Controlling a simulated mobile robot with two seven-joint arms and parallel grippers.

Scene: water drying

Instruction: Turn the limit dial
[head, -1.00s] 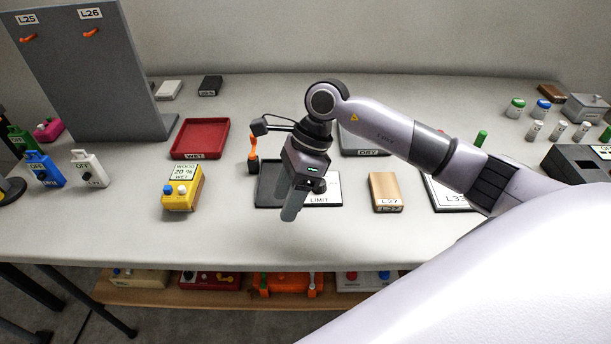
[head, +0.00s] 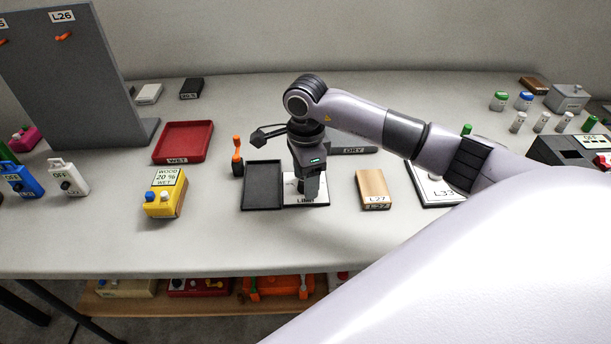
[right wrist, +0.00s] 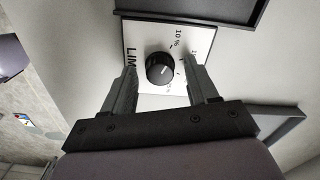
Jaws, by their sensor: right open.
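The limit dial is a round black knob (right wrist: 160,68) with a pale pointer line, on a white plate (right wrist: 148,35) lettered LIM and 10 %. In the head view the white limit plate (head: 318,200) lies on the table, and my right gripper hides its knob. My right gripper (right wrist: 165,78) is open, with one finger on each side of the knob. I cannot tell whether the fingers touch it. In the head view the right gripper (head: 310,195) points down over the plate. My left gripper is not in view.
A black tray (head: 262,206) adjoins the plate on its left. A wooden block labelled L27 (head: 374,183) stands to the right. A yellow meter (head: 165,205) and red WET tray (head: 184,160) are further left. An orange-handled tool (head: 237,143) stands behind the black tray.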

